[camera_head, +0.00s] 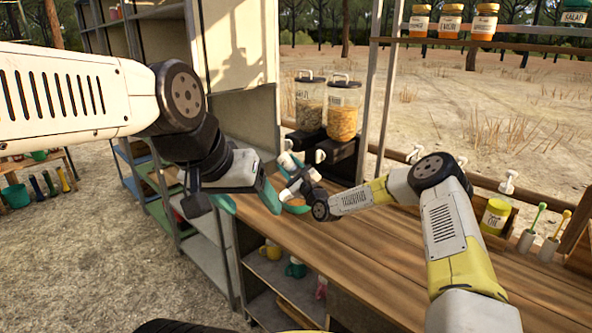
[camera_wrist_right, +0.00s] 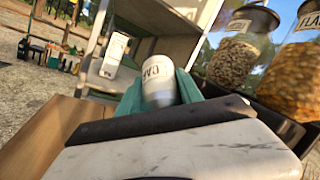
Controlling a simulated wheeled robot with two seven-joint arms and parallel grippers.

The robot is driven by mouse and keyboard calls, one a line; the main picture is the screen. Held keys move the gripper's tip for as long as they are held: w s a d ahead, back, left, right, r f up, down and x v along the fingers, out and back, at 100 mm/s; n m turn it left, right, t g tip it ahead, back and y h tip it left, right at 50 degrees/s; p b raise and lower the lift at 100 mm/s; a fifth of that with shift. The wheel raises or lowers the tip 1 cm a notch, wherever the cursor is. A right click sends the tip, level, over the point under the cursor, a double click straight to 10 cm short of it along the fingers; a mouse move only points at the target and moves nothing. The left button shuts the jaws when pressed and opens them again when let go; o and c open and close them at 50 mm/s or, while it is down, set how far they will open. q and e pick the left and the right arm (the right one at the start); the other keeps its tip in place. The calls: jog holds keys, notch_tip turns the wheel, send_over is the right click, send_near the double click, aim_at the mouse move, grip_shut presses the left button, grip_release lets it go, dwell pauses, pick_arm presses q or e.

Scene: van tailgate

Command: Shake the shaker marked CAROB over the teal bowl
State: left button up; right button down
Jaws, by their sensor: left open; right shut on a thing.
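The shaker marked CAROB (camera_wrist_right: 158,80) is white with a grey lower part; only the first letters of its label read in the right wrist view. My right gripper (camera_wrist_right: 160,90) is shut on it, with teal fingers on both sides. In the head view my right gripper (camera_head: 288,182) is low over the far part of the counter, and the shaker is hard to make out there. My left gripper (camera_head: 246,203) is open and empty, nearer and to the left.
Two grain dispensers (camera_head: 327,105) stand behind my right gripper. The wooden counter (camera_head: 355,262) is bare in front. Jars (camera_head: 451,22) line a high shelf at the right; a yellow jar (camera_head: 495,216) stands below. A white labelled container (camera_wrist_right: 113,52) is beyond the shaker.

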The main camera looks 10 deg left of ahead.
aim_at(289, 158)
notch_tip(289, 158, up, 3)
jog(key=shift+r, duration=0.1)
jog(key=shift+f, duration=2.5)
jog(key=shift+r, duration=2.5)
jog(key=shift+f, duration=0.1)
notch_tip(289, 158, down, 5)
jog(key=shift+r, duration=0.1)
jog(key=shift+d, duration=0.1)
